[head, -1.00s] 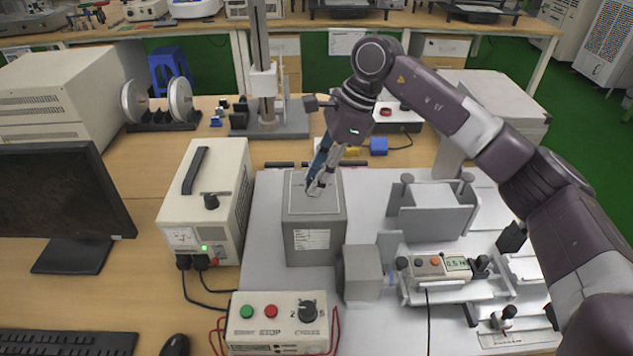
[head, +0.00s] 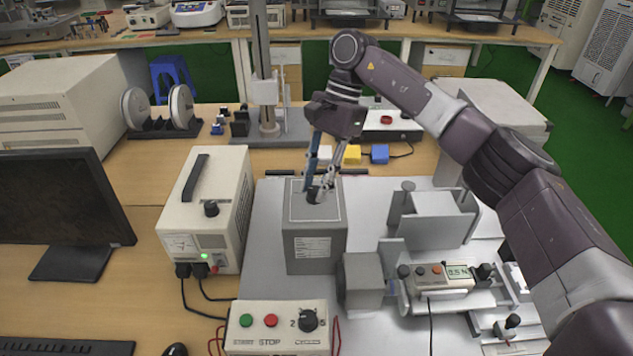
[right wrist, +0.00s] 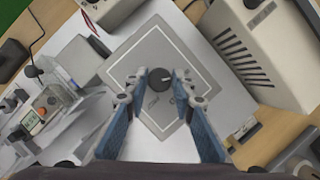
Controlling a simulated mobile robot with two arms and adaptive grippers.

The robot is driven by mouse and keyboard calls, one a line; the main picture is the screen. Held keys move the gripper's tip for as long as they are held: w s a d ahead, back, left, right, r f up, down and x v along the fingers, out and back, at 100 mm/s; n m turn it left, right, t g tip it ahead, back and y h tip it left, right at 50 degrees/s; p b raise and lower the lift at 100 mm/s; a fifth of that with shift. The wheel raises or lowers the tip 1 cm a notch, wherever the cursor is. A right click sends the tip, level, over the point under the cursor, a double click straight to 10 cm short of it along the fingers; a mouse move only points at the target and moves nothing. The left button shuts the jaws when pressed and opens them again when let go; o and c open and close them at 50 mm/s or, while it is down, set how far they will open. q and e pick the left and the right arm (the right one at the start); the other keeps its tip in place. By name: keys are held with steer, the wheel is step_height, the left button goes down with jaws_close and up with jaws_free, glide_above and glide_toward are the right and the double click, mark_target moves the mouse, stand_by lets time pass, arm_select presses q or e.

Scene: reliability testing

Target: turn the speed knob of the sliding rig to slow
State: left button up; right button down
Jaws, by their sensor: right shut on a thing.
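The sliding rig's grey box (head: 315,250) stands on a light grey base plate, with a framed panel on its top. A dark round knob (right wrist: 160,79) sits in the middle of that panel, with a pale pointer mark toward the right in the right wrist view. Small markings beside it are too small to read. In the head view the knob (head: 313,195) is partly hidden by my fingers. My right gripper (head: 318,188) reaches down from above and is shut on the knob, one fingertip on each side. My left gripper is out of view.
A cream power supply (head: 215,215) with a lit green lamp stands left of the box. A control box (head: 277,325) with green and red buttons is in front. The rig's slide and display unit (head: 440,277) are at right. A monitor (head: 60,205) stands far left.

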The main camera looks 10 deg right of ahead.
stand_by(0.4)
steer(key=c, duration=1.6)
jaws_free()
steer(key=v, duration=1.2)
